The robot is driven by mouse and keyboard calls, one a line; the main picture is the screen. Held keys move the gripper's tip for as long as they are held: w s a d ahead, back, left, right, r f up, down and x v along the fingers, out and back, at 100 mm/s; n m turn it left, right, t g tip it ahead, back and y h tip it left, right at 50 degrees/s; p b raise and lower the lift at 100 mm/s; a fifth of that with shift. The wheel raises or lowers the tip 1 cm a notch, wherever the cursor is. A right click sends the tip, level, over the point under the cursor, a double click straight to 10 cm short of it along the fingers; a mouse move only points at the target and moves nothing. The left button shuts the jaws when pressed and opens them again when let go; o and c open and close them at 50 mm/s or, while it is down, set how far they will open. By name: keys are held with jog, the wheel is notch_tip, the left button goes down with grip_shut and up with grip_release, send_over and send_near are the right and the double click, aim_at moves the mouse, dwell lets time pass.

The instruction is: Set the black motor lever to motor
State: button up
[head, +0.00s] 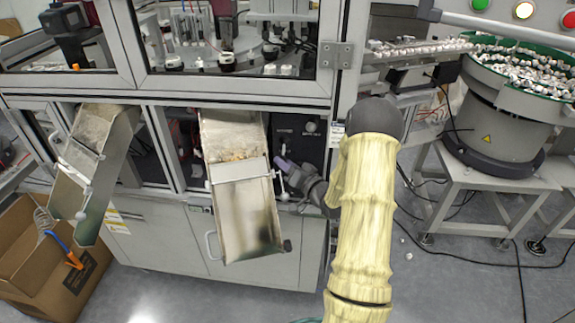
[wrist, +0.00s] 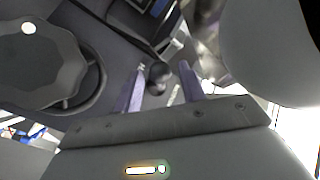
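The black motor lever shows in the wrist view as a dark round knob (wrist: 158,76). It lies between the tips of my two gripper fingers (wrist: 163,70), with a visible gap on either side. The fingers are apart, and I cannot tell how deep the knob sits between them. In the head view my gripper (head: 287,167) reaches left from my arm to the dark control panel (head: 293,128) under the machine's window. The lever cannot be made out there, and my gripper and arm cover part of that area.
A large grey rounded knob (wrist: 38,70) is close on the left in the wrist view. A metal chute (head: 245,215) hangs just left of my gripper, with another chute (head: 98,150) farther left. A bowl feeder (head: 500,110) stands at right. An open cardboard box (head: 45,260) is on the floor.

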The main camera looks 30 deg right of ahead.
grip_shut()
